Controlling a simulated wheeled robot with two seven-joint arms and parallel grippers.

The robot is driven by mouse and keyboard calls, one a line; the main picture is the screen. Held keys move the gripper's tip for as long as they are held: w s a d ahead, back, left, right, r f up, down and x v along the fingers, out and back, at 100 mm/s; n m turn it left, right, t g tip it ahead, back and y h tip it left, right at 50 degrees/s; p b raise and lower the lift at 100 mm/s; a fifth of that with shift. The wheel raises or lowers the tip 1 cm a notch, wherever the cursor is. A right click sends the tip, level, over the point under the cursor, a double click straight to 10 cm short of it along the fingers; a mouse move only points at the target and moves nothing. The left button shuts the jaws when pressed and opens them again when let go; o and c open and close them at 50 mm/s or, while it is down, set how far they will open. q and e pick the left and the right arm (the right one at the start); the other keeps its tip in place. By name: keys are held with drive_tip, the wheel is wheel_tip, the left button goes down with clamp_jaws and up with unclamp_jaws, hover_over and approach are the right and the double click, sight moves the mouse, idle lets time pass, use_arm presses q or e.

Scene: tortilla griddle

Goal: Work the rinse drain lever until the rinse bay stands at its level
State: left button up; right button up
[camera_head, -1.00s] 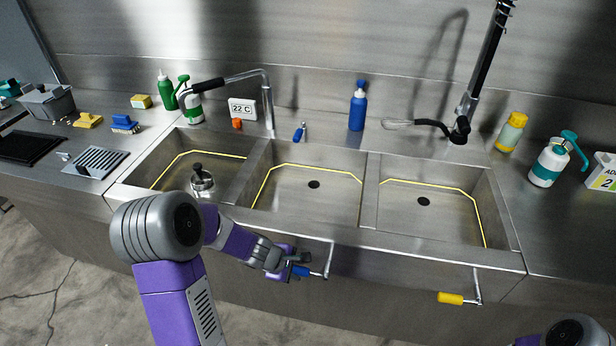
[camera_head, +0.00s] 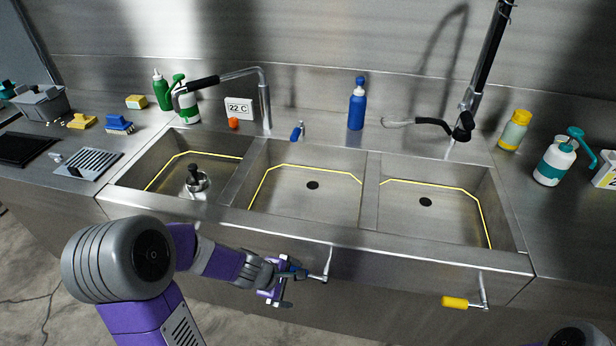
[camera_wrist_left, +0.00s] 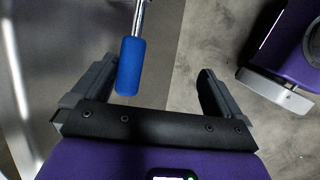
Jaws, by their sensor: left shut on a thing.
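The drain lever with a blue handle (camera_wrist_left: 131,66) hangs from the sink front below the middle bay (camera_head: 318,205). Its metal shank (camera_head: 328,264) shows in the head view, with the handle mostly covered by my gripper. My left gripper (camera_head: 287,287) is shut on the blue handle. In the left wrist view, the handle lies between the fingers (camera_wrist_left: 160,82), close to the left-hand one. The middle bay has a yellow level line and a dark drain hole; I cannot make out a water surface. My right gripper is not in view.
A lever with a yellow handle (camera_head: 454,302) hangs below the right bay (camera_head: 450,210). The left bay (camera_head: 165,190) holds a metal strainer-like piece (camera_head: 196,180). A faucet (camera_head: 265,105), blue bottle (camera_head: 357,105) and spray hose stand behind. The floor before the sink is clear.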

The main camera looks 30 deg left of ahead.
use_arm(q)
drive_tip(key=shift+o, duration=0.4)
drive_tip(key=shift+s+d+f, duration=0.1)
drive_tip(key=shift+s+f, duration=0.2)
drive_tip(key=shift+s, duration=0.2)
drive_tip(key=shift+s+d+f, duration=0.1)
drive_tip(key=shift+s+f, duration=0.15)
drive_tip(key=shift+s, duration=0.2)
drive_tip(key=c, duration=0.3)
drive_tip(key=p+v, duration=0.3)
drive_tip(key=shift+w+r, duration=0.25)
drive_tip(key=s+r, duration=0.1)
drive_tip(key=s, duration=0.1)
drive_tip(key=s+a+r+p, duration=0.1)
drive_tip(key=r, duration=0.1)
drive_tip(key=shift+s+a+p, duration=0.1)
drive_tip(key=shift+s+p, duration=0.2)
drive_tip(key=shift+s, duration=0.1)
drive_tip(key=c, duration=0.4)
drive_tip(key=shift+w+d+f, duration=0.1)
drive_tip(key=shift+w+d, duration=0.15)
drive_tip(key=shift+w, duration=0.4)
drive_tip(key=shift+c, duration=0.2)
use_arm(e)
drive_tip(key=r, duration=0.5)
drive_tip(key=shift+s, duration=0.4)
